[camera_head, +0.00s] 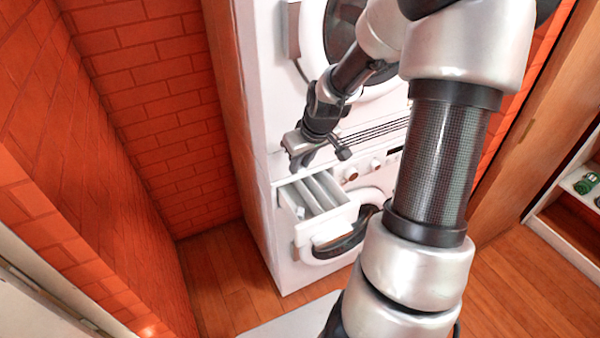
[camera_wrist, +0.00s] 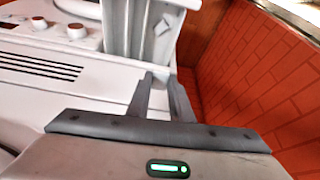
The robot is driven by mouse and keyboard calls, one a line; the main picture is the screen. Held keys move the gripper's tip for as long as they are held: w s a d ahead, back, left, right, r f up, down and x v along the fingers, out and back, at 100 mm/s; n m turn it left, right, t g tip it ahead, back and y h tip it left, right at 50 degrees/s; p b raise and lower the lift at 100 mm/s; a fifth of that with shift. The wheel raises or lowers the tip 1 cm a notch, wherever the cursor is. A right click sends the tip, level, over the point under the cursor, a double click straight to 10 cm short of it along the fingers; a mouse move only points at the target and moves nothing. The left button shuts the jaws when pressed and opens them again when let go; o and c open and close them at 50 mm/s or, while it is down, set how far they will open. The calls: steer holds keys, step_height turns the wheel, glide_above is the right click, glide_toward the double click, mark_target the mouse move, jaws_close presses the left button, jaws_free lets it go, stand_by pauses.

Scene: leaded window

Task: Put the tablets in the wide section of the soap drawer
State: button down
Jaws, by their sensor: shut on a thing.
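The soap drawer (camera_head: 330,222) is pulled out of the upper left of the lower white machine; long dividers split it into sections. It also shows at the top of the wrist view (camera_wrist: 122,30). A small pale block, seemingly a tablet (camera_wrist: 163,25), lies in the section at the right in the wrist view; it shows at the left of the drawer in the head view (camera_head: 299,211). My gripper (camera_head: 308,160) is above the drawer. In the wrist view its fingers (camera_wrist: 160,76) are close together on a small white thing, apparently a tablet, mostly hidden between the fingertips.
Another white machine (camera_head: 266,70) is stacked above, with a round door. Control knobs (camera_head: 351,174) sit right of the drawer. A brick wall (camera_head: 160,110) stands at the left. A shelf (camera_head: 575,190) with green items is at the far right. Wood floor (camera_head: 220,275) is open below.

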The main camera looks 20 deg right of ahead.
steer(key=shift+d+f, duration=0.6)
step_height(320, 180, down, 5)
steer(key=b, duration=0.5)
steer(key=shift+a+f+b, duration=0.1)
steer(key=shift+f+b, duration=0.05)
steer(key=shift+b, duration=0.25)
steer(key=c, duration=1.5)
jaws_free()
steer(key=p+v, duration=0.6)
steer(key=v, duration=1.1)
